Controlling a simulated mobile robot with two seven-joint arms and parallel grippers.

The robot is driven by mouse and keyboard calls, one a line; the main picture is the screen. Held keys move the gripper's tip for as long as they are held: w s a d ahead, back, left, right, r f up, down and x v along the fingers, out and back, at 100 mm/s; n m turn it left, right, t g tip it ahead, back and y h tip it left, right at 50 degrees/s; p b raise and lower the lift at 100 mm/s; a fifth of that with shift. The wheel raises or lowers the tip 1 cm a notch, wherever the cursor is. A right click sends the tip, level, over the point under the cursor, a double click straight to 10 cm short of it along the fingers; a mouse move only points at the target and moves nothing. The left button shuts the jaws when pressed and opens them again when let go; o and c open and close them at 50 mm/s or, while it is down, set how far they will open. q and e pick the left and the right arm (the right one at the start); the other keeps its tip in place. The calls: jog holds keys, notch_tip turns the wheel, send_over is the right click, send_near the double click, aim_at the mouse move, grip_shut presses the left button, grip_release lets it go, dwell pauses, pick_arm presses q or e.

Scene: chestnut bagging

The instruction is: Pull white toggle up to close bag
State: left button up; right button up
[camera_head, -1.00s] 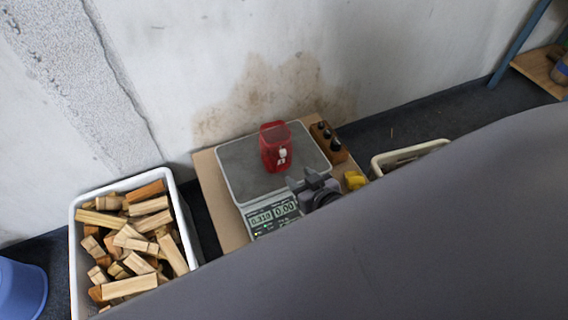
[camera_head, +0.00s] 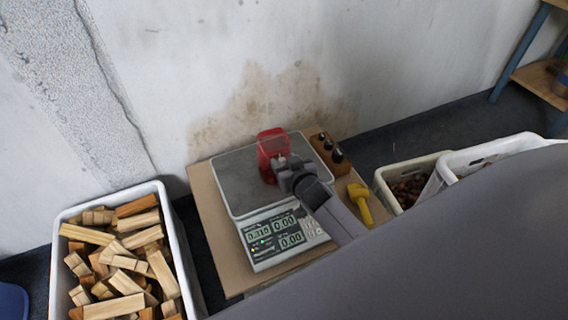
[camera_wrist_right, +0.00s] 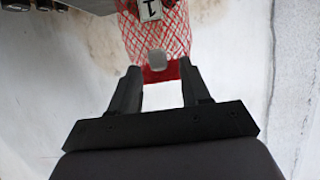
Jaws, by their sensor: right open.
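The red mesh bag (camera_head: 270,143) stands upright on the scale's plate in the head view. In the right wrist view the red mesh (camera_wrist_right: 186,30) fills the top middle, with a white tag marked "1" (camera_wrist_right: 150,9) on it. The small pale toggle (camera_wrist_right: 157,62) sits at the bag's red band, between my right fingertips. My right gripper (camera_wrist_right: 160,72) is open around the toggle, with gaps on both sides. In the head view my right gripper (camera_head: 284,167) is at the bag's front and hides part of it. My left gripper is not in view.
The scale (camera_head: 232,184) rests on a brown board (camera_head: 207,215). A wooden block with dark knobs (camera_head: 330,153) and a yellow tool (camera_head: 361,203) lie to its right. A crate of wood pieces (camera_head: 184,250) is at left; a chestnut crate (camera_head: 383,189) is at right. The wall is close behind.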

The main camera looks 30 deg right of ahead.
jog(key=shift+w+f, duration=0.25)
jog(key=shift+w, duration=0.3)
grip_shut()
jog(key=shift+r, duration=0.1)
notch_tip(320, 180, up, 5)
jog(key=p, duration=0.4)
jog(key=shift+p, duration=0.4)
